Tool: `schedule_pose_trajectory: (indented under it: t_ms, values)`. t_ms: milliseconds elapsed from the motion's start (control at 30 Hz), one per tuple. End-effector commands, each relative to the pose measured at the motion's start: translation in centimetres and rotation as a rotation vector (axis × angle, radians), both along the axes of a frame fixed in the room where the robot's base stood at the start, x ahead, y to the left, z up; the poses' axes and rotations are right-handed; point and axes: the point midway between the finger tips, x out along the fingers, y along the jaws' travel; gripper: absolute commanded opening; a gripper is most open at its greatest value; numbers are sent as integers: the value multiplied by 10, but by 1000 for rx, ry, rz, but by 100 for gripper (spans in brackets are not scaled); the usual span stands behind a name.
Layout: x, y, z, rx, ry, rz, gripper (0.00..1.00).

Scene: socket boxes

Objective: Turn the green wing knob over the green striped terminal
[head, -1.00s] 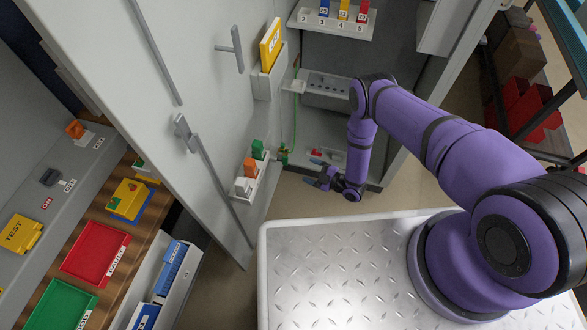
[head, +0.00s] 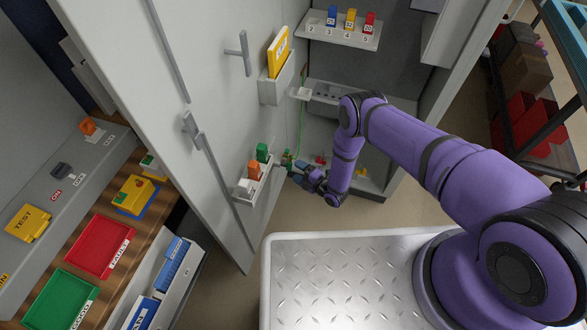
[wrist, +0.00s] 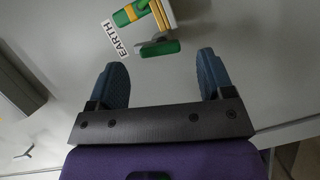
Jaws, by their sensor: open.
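The green wing knob (wrist: 160,48) shows in the wrist view, just beyond my fingertips and roughly centred between them. In the head view my gripper (head: 299,172) is close to the terminal.
A door shelf (head: 252,190) with green, orange and white blocks is left of my gripper. A yellow binder (head: 279,50) sits in a door holder above. The cabinet interior is behind my arm. Free floor (head: 260,219) lies below.

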Motion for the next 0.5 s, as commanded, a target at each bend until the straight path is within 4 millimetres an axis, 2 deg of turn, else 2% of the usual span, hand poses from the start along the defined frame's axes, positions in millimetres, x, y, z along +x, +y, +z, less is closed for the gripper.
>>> schedule_pose_trajectory:
  t_ms: [200, 500]
  values:
    - [16, 18, -2, 1, -1, 0, 74]
    - [20, 23, -3, 1, 1, 0, 74]
